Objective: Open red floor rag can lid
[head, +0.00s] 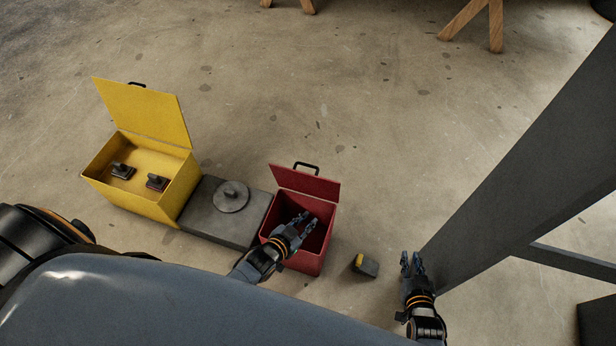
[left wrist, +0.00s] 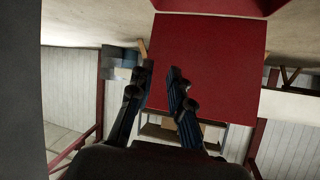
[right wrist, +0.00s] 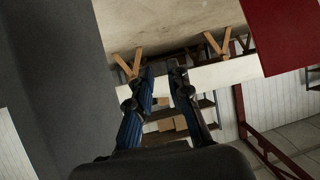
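The red floor rag can (head: 311,262) stands on the floor in the head view. Its lid (head: 306,184) is raised, tilted up at the far side, with a black handle (head: 306,166) at its top edge. My left gripper (head: 306,221) is over the can's open mouth, fingers apart and empty. In the left wrist view the red lid (left wrist: 210,55) fills the area beyond the fingertips, and no contact is visible. The can's inside is partly hidden by this gripper. My right gripper (head: 411,261) is open and empty, to the right of the can.
A yellow bin (head: 140,205) with its lid up holds two dark-handled blocks. A grey slab (head: 215,226) with a round knobbed disc lies between it and the can. A small grey and yellow block (head: 366,266) is on the floor. A big grey beam (head: 520,180) rises beside my right gripper.

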